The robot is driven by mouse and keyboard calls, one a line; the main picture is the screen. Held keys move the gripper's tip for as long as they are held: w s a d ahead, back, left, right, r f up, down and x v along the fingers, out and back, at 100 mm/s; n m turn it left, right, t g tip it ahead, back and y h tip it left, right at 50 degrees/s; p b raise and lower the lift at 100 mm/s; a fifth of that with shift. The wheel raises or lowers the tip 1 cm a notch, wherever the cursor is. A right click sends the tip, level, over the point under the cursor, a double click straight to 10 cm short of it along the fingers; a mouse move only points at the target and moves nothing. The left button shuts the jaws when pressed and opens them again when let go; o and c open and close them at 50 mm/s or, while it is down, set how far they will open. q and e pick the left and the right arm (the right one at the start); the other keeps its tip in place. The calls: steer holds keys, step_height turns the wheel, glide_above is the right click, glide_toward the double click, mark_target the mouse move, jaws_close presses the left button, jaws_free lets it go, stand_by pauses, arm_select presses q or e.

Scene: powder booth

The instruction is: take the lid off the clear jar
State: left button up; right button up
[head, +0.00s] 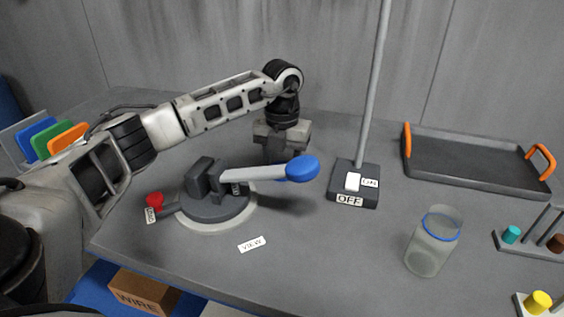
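The clear jar (428,258) stands upright on the grey table at the right front. A blue ring (437,234) runs around it near the top, with a pale see-through part above the ring. I cannot tell whether that top part is a separate lid. My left gripper (279,156) points down over the middle of the table, behind the lever device and well to the left of the jar. Its fingers are dark and partly hidden, so I cannot tell whether they are open. My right gripper is not in view.
A lever device (216,208) with a blue knob (302,168) stands left of centre. A switch box (354,184) labelled OFF, with a tall pole (374,85), stands between it and the jar. A tray (470,160) with orange handles lies behind the jar; peg racks (536,241) stand right.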

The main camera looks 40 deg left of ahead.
arm_select(q)
steer(key=shift+f, duration=0.15)
steer(key=o, duration=1.1)
steer(key=shift+r, duration=0.2)
